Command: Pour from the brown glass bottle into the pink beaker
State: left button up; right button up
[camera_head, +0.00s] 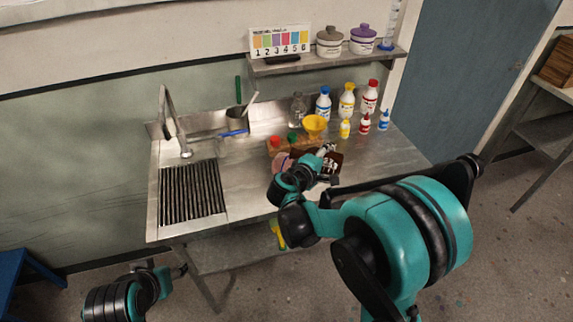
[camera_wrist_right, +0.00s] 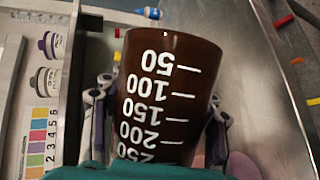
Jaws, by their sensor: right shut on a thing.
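My right gripper (camera_head: 318,168) is shut on the brown glass bottle (camera_head: 336,157), a dark brown vessel with white volume marks. In the right wrist view the bottle (camera_wrist_right: 172,62) fills the middle, between the two fingers of the gripper (camera_wrist_right: 158,108), its marks upside down. I cannot tell its exact tilt or see any liquid. A pink thing, likely the pink beaker (camera_head: 281,162), shows just left of the bottle in the head view, partly hidden by my right arm. My left gripper (camera_head: 181,270) is low at the left, off the counter; its fingers are unclear.
A yellow funnel (camera_head: 314,123) and several capped bottles, such as a yellow one (camera_head: 346,105), stand behind on the steel counter. The sink (camera_head: 192,190) is at the left. A shelf (camera_head: 325,63) with two lidded pots hangs above.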

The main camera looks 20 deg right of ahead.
jog(key=shift+r+n, duration=0.3)
jog(key=shift+r, duration=0.15)
dwell(1.6)
